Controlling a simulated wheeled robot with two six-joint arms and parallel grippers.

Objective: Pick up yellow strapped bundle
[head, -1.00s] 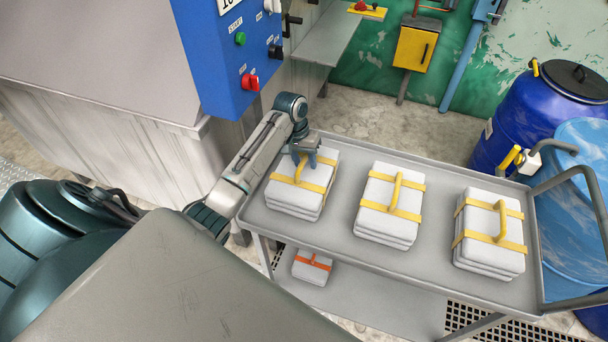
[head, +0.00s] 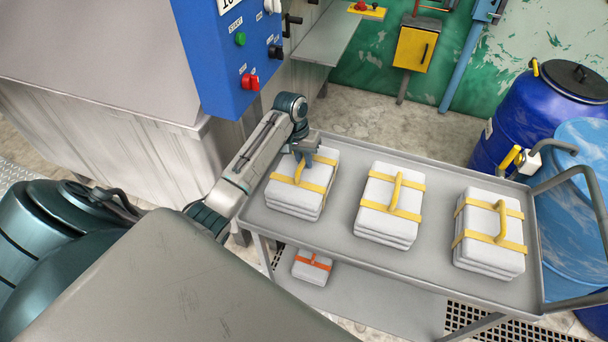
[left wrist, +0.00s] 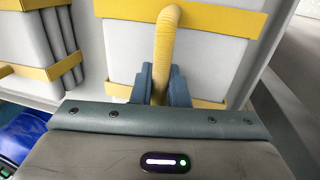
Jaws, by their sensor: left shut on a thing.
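Three white bundles with yellow straps and yellow handles stand in a row on a grey cart. My left gripper (head: 305,158) is at the left bundle (head: 292,196), shut on its yellow handle. In the left wrist view the gripper fingers (left wrist: 160,85) close on both sides of the yellow handle (left wrist: 167,45). The left bundle appears to rest on the cart top. The middle bundle (head: 378,218) and the right bundle (head: 478,254) stand apart from it. My right gripper is not in view.
The cart (head: 345,258) has a raised rim and a lower shelf with an orange-strapped bundle (head: 312,267). A blue control box (head: 225,60) hangs close above my left arm. Blue barrels (head: 525,110) stand beyond the cart's right end. Bare cart top lies between the bundles.

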